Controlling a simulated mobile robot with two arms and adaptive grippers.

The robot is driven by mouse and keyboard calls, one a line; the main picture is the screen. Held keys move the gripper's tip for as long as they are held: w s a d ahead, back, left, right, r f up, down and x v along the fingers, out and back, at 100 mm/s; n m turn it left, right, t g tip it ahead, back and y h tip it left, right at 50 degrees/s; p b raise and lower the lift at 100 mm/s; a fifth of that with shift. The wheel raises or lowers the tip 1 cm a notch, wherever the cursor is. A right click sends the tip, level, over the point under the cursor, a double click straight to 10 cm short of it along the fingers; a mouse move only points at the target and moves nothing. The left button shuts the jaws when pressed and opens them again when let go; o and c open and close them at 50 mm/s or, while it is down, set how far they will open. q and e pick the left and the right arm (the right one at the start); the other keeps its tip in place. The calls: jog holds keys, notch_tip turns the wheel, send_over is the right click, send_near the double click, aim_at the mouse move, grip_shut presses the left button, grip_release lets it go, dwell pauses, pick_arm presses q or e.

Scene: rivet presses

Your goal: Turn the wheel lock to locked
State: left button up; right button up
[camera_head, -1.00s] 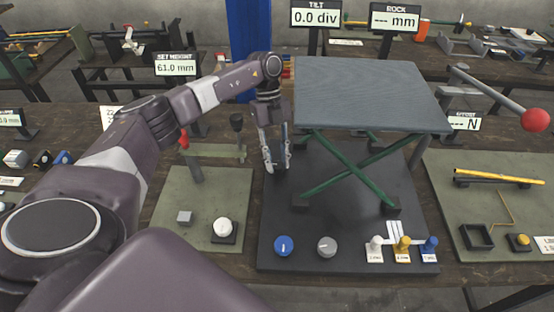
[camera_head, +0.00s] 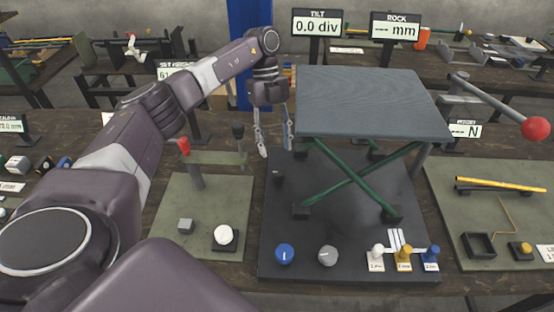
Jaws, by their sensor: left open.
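A lift table with a grey top (camera_head: 370,100) and crossed green legs (camera_head: 350,182) stands on a dark base plate (camera_head: 345,225). A blue knob (camera_head: 284,254) and a grey knob (camera_head: 328,256) with pale pointer marks sit at the plate's front. A small black part (camera_head: 277,178) stands at the plate's left edge. No readable label shows which of these is the wheel lock. My left gripper (camera_head: 275,150) is open and empty, pointing down above the small black part, left of the tabletop and apart from both. My right gripper is out of view.
White, yellow and blue pegs (camera_head: 404,254) stand at the plate's front right. A lever with a red ball (camera_head: 536,128) juts out at right.

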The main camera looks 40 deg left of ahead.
pick_arm(q)
jog(key=shift+v, duration=2.35)
